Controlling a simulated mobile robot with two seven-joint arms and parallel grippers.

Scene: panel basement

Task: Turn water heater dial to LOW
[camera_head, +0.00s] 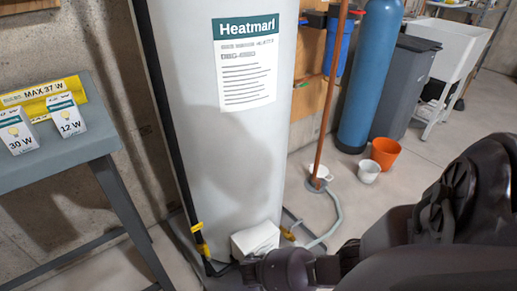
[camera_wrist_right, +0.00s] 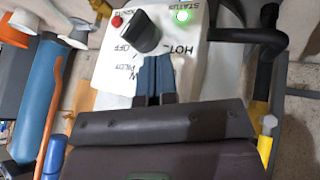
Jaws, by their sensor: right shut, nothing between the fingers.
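The water heater (camera_head: 215,90) is a tall white tank. A white control box (camera_head: 256,238) sits low on its front. In the right wrist view the box's panel (camera_wrist_right: 105,68) carries a black dial (camera_wrist_right: 142,32), a red button and a lit green status light. The lettering shows HOT, OFF and PILOT, with another label partly hidden behind my fingers. I cannot tell which mark the dial points to. My right gripper (camera_wrist_right: 157,60) is shut and empty, its fingertips close below the dial. Contact is unclear. In the head view my dark right arm hides the box's lower part.
A grey table (camera_head: 70,155) with light bulb boxes (camera_head: 67,115) stands at the left. Pipes with yellow handles flank the box. A copper pipe (camera_head: 327,100), a white cup (camera_head: 369,171), an orange pot (camera_head: 385,153) and a blue cylinder (camera_head: 368,75) stand to the right.

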